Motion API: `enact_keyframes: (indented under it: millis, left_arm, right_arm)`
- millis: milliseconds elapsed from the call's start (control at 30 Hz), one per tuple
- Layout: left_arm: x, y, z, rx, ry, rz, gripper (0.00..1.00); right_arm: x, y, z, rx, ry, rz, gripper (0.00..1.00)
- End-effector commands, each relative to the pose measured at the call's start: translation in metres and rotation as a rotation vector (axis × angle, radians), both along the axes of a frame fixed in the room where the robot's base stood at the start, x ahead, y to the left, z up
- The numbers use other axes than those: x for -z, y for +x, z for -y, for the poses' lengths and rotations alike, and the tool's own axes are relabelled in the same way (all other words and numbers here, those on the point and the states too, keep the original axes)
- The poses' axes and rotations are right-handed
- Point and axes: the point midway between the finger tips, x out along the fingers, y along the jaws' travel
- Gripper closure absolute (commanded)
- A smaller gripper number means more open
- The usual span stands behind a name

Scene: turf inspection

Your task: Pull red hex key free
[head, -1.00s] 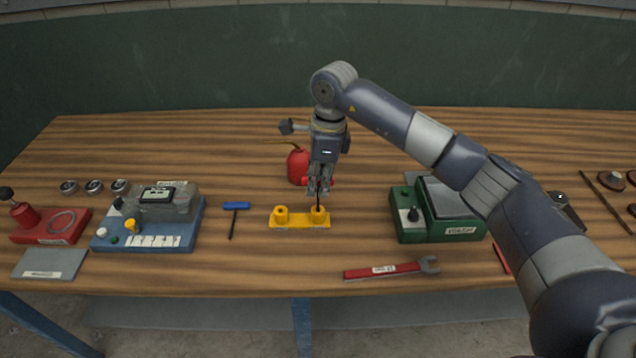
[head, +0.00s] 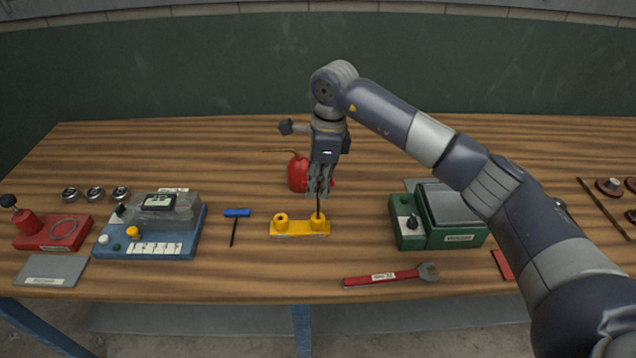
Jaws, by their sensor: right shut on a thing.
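My right gripper (head: 318,193) points down above the yellow two-post holder (head: 300,233). It is shut on the red hex key, whose handle is mostly hidden between the fingers. The key's thin dark shaft (head: 318,208) shows below the fingertips and runs down to the holder's right post. I cannot tell how deep its lower end sits in that post. The left post is empty. A blue-handled hex key (head: 237,213) lies on the table left of the holder. My left gripper is out of view.
A red oil can (head: 297,172) stands just behind my right gripper. A red wrench (head: 390,276) lies at the front. A green device (head: 437,220) stands on the right, and a blue instrument base (head: 150,245) on the left. The wooden table (head: 200,150) is clear at the back.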

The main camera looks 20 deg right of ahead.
Motion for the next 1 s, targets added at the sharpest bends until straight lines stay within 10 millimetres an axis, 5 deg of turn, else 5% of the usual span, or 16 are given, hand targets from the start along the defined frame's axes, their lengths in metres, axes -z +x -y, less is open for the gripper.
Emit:
enact_keyframes:
  millis: [700, 1000]
  left_arm:
    - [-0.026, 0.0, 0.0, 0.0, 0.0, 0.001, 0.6]
    - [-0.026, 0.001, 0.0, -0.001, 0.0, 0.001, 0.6]
  right_arm:
    - [-0.049, 0.0, 0.0, 0.001, 0.0, 0.001, 1.0]
    - [-0.05, 0.0, 0.0, 0.0, 0.0, 0.0, 1.0]
